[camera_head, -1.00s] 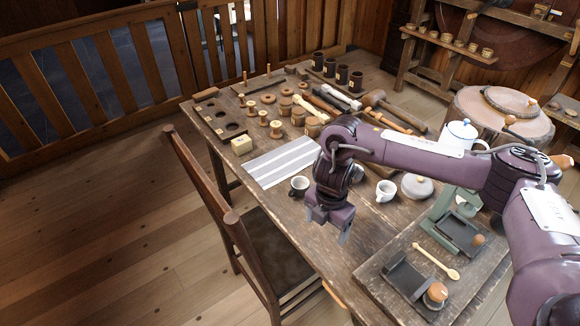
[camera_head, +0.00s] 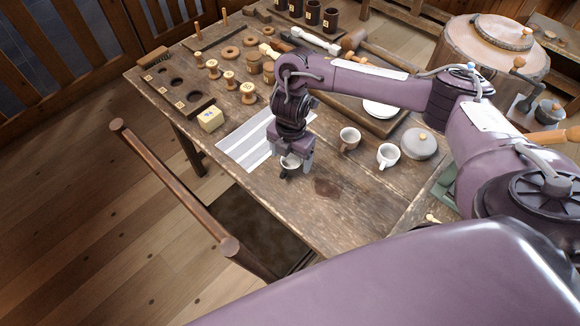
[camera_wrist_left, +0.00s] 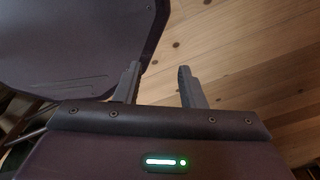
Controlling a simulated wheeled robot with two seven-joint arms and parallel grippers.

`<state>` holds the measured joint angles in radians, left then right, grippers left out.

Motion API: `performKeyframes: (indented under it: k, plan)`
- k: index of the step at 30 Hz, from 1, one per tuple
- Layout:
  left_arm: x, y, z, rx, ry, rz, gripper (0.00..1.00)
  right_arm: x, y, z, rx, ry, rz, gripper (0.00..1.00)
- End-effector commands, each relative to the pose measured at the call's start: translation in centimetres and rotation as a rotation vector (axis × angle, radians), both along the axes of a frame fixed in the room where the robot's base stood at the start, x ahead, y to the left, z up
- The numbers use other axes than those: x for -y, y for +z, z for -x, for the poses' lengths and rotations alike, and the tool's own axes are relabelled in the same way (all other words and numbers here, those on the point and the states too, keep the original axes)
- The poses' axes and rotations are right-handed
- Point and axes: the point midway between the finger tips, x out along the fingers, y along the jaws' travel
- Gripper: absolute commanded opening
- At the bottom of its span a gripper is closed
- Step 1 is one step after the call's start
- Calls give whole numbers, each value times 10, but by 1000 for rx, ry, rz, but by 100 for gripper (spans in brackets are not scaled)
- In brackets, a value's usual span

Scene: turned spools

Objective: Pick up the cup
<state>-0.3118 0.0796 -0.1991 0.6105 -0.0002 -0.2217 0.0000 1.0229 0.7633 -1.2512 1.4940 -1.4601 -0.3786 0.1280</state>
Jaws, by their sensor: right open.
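A small pale cup (camera_head: 290,164) stands on the table beside the striped cloth, partly hidden by my right gripper (camera_head: 296,168). That gripper points down, with its open fingers on either side of the cup. I cannot tell whether they touch it.
The striped cloth (camera_head: 240,147) lies left of the gripper. A yellow block (camera_head: 210,119) and several wooden spools (camera_head: 248,93) are further back. A chair (camera_head: 175,190) stands against the table's near side.

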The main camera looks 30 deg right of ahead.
Motion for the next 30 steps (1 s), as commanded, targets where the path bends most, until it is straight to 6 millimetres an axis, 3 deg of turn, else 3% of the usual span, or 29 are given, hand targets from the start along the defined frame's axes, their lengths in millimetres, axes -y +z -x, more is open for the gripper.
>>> performKeyframes:
  k: [1, 5, 9, 14, 25, 30]
  plan:
    - [0, -6, -3, 5, 0, 0, 36, 1, -13, -1, -4, -3, -1, 80]
    - [1, -11, -15, 22, -1, 2, 36, 1, -27, -1, -3, 1, -1, 80]
    - [2, -10, -27, 40, -1, 4, 36, 2, -30, -2, 0, 1, 1, 80]
    - [2, -10, -25, 38, -1, 4, 36, 2, -29, -2, 0, 1, 2, 80]
    - [1, -11, -13, 20, -2, 2, 36, 2, -29, -2, 0, 1, 1, 32]
    - [1, -11, -13, 20, -2, 2, 36, 2, -29, -2, 0, 1, 1, 30]
